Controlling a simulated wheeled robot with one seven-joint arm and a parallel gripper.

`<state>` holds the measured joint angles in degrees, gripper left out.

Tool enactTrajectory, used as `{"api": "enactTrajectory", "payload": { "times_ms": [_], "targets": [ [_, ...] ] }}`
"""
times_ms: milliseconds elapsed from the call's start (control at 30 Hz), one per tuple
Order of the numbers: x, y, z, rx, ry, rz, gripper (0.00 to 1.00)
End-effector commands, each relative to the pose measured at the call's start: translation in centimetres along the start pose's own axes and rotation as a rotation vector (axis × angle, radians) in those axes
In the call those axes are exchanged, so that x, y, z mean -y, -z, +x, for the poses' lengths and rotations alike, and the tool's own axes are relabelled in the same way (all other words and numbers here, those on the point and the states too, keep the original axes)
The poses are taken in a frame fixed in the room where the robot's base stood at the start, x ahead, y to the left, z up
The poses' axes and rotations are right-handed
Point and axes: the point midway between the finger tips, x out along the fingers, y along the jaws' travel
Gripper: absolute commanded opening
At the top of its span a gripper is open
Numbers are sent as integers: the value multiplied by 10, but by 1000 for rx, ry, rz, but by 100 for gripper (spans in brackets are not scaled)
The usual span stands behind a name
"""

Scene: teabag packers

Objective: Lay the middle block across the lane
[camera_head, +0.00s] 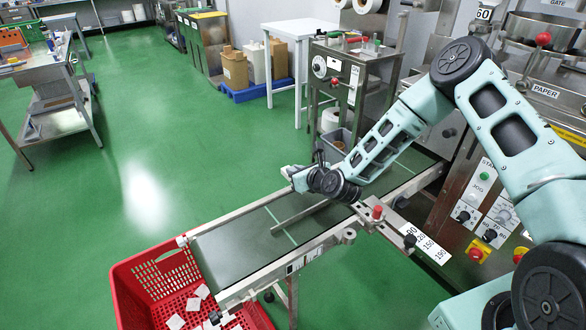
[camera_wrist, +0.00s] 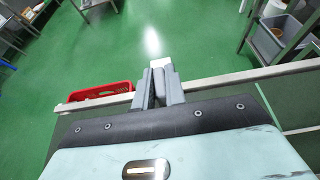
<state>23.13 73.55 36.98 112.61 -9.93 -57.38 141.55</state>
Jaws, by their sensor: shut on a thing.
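My gripper (camera_head: 297,179) is over the far rail of the conveyor belt (camera_head: 235,248).
The near rail carries a clamp with a red knob (camera_head: 377,211) and a number scale (camera_head: 427,245). A red crate (camera_head: 140,283) with several white packets stands at the belt's left end, and shows in the wrist view (camera_wrist: 100,91).

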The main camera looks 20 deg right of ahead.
Motion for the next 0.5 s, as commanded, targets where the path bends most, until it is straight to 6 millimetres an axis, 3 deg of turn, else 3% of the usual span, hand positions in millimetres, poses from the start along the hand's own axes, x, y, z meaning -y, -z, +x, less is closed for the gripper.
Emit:
{"api": "enactTrajectory", "payload": {
  "times_ms": [300,500],
  "targets": [
    [0,2,0,0,0,2,0],
    [0,14,6,0,0,1,0]
  ]
}}
